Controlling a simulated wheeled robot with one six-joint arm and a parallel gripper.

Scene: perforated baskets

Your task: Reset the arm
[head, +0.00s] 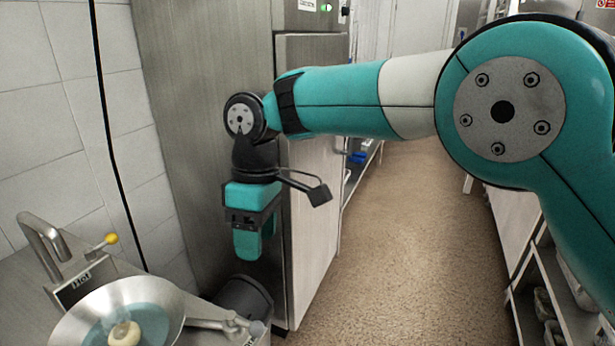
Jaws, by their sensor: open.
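My teal and grey arm reaches in from the right side of the head view, across the upper middle, and bends down at its wrist. My gripper (247,245) hangs below the wrist, pointing down, in front of the steel cabinet. It is open, and nothing shows held in it. Its far side is hidden, and only one teal finger part is clearly seen.
A metal bowl (70,320) with a pale round item (125,334) stands on a steel counter at the lower left. A dark bin (245,298) stands below my gripper. A steel cabinet (200,120) is close behind. The speckled floor (400,250) is clear; shelves (553,300) line the right.

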